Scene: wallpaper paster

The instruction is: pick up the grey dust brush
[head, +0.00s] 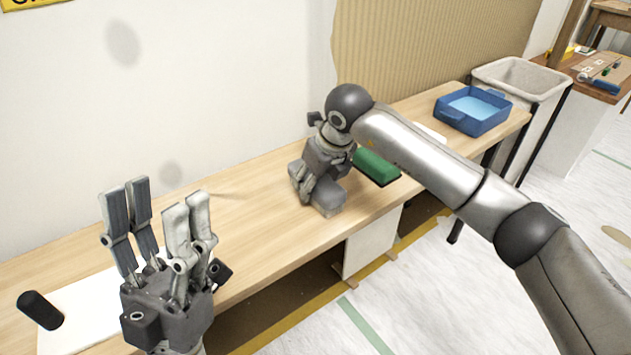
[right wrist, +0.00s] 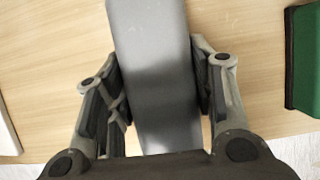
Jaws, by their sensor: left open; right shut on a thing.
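The grey dust brush (head: 329,202) lies on the wooden workbench (head: 250,200), near its middle, partly covered by my right gripper (head: 320,182). In the right wrist view the brush (right wrist: 150,50) is a long grey block running between the two fingers of my right gripper (right wrist: 163,95), which is shut on it. The brush seems to be at bench level; I cannot tell if there is a gap under it. My left gripper (head: 160,205) is open and empty, fingers upward, at the left front of the bench.
A green block (head: 376,167) lies just right of the brush; it also shows in the right wrist view (right wrist: 305,60). A blue tray (head: 473,112) stands farther right, before a pale bin (head: 520,78). A white sheet (head: 85,305) and a black cylinder (head: 40,310) lie at left.

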